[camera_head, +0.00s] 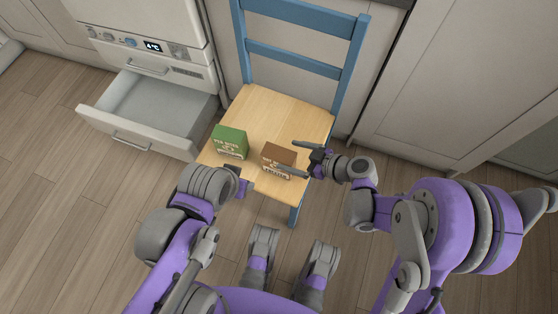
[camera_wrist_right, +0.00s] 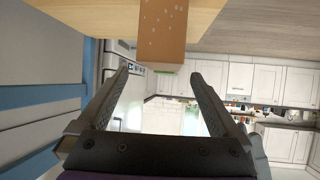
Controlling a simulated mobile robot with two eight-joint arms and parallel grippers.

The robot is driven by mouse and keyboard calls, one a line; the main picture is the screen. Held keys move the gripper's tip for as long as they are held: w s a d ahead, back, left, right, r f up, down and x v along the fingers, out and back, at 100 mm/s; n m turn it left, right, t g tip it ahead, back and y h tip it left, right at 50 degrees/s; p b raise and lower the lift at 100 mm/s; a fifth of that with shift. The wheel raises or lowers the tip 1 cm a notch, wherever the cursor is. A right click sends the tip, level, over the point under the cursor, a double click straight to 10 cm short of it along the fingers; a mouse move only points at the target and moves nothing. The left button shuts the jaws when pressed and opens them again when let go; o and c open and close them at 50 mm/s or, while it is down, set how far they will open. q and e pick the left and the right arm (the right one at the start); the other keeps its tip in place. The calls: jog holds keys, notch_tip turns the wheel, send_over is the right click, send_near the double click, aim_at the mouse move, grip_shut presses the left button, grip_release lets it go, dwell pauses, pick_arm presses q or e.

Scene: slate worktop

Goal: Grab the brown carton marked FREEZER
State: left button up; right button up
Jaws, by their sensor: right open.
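The brown carton (camera_head: 272,153) stands on the wooden chair seat, its pale label partly covered by a finger of my right gripper and too small to read surely. My right gripper (camera_head: 284,156) is open, reaching in from the right, with one finger behind and one in front of the carton in the head view. In the right wrist view the speckled brown carton (camera_wrist_right: 163,30) lies ahead, in line with the gap between the open fingertips (camera_wrist_right: 160,73); nothing is gripped. My left gripper (camera_head: 243,184) is by the seat's front left edge; its jaws are unclear.
A green carton (camera_head: 230,142) stands left of the brown one on the chair seat (camera_head: 285,105). The chair's blue backrest (camera_head: 300,60) rises behind. An empty-looking drawer (camera_head: 160,105) is pulled out at left, under a panel reading 4°C (camera_head: 153,46).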

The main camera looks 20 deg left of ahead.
aim_at(281, 155)
jog(key=x, duration=0.1)
jog(key=b+x, duration=0.1)
jog(key=x, duration=0.2)
jog(key=shift+s+a+f, duration=0.2)
jog(key=shift+a+f, duration=0.1)
jog(key=shift+f, duration=0.05)
jog(key=shift+w+a+f, duration=0.1)
jog(key=shift+a+f, duration=0.05)
jog(key=shift+a, duration=0.15)
grip_shut()
